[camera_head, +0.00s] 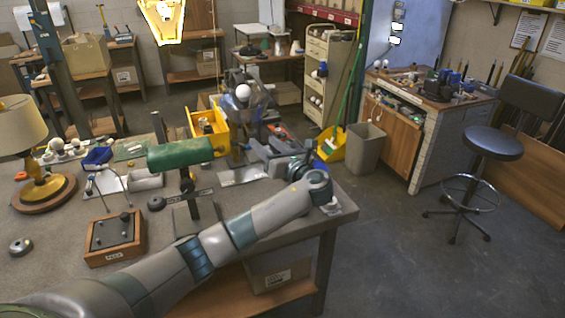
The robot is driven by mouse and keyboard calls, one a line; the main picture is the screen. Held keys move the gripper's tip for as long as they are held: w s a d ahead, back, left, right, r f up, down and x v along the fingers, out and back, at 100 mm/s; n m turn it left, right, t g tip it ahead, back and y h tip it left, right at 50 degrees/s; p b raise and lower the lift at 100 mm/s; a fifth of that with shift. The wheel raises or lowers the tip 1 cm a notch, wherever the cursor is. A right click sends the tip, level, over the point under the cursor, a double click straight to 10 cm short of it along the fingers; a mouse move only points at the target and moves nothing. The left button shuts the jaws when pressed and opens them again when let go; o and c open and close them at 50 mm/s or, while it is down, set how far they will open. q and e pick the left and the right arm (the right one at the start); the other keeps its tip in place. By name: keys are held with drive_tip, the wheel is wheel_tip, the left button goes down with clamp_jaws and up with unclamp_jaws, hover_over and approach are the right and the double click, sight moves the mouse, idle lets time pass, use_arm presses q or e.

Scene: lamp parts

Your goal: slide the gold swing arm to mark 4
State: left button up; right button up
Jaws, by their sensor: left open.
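A green lamp shade (180,153) sits on a dark upright post (188,188) near the middle of the workbench. A dark bar with small pale markings (200,193) crosses the post low down; I cannot read the marks. I cannot clearly make out a gold swing arm; a small gold-coloured end (219,145) shows at the shade's right. My left arm reaches across the bench's front, and its wrist bends back at the right end. My left gripper (258,160) is open, right of the post and apart from it. My right gripper is not in view.
A lamp with a beige shade (20,126) stands at the left. A wooden box with a dark panel (115,237) lies at the front. A yellow bin (208,130) stands behind the post. Bare bench (60,250) shows at the front left.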

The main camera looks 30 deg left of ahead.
use_arm(q)
drive_tip(key=b+v, duration=0.1)
drive_tip(key=v, duration=0.8)
drive_tip(key=shift+b, duration=0.4)
drive_tip(key=shift+a, duration=0.1)
